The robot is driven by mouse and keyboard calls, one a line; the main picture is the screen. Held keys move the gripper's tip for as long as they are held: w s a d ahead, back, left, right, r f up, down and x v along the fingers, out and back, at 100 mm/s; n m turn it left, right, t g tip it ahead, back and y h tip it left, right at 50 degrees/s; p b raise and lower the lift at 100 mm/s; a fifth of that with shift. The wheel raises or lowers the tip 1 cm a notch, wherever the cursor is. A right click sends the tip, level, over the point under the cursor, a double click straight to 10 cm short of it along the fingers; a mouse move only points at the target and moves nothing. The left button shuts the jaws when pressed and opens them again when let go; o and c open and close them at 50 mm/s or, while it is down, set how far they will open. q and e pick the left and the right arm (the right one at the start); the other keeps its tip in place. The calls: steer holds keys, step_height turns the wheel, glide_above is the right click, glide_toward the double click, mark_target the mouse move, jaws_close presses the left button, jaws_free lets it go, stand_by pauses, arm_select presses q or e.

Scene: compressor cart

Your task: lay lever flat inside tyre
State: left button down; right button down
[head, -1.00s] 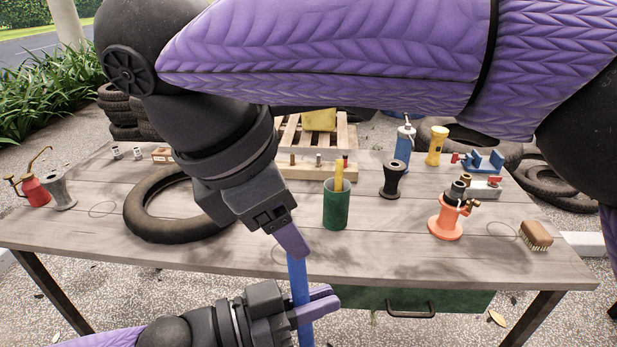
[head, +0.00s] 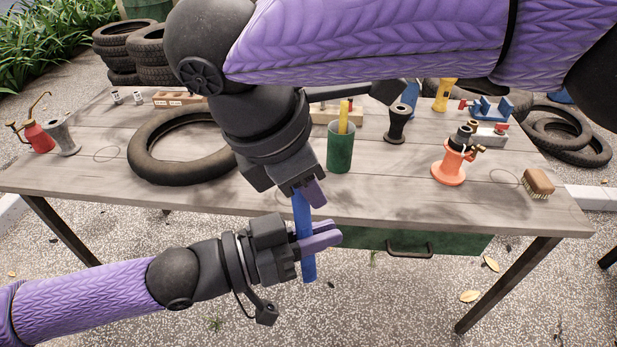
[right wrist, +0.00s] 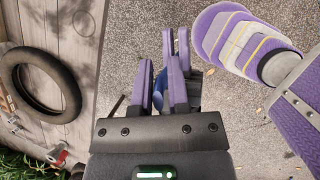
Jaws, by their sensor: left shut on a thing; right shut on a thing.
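A blue lever (head: 303,215) hangs nearly upright in front of the table's near edge, and both my grippers are on it. My right gripper (head: 308,192) is shut on its upper part. My left gripper (head: 318,238) is shut on it lower down, and the lever's lower end sticks out below. In the right wrist view the lever (right wrist: 159,92) is partly hidden between the purple fingers of my right gripper (right wrist: 165,85). The black tyre (head: 150,170) lies flat on the table at the left, its right side partly hidden by my right arm. It also shows in the right wrist view (right wrist: 20,90).
A green cup (head: 340,155) with a yellow thing stands right of my right gripper. An orange jack-like tool (head: 448,165), a black spool (head: 398,125) and a brush (head: 538,183) stand farther right. A red can (head: 38,138) is at the far left. A drawer (head: 460,243) hangs under the table.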

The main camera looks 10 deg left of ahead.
arm_select(q)
steer(key=c, duration=0.6)
jaws_free()
steer(key=shift+c, duration=0.2)
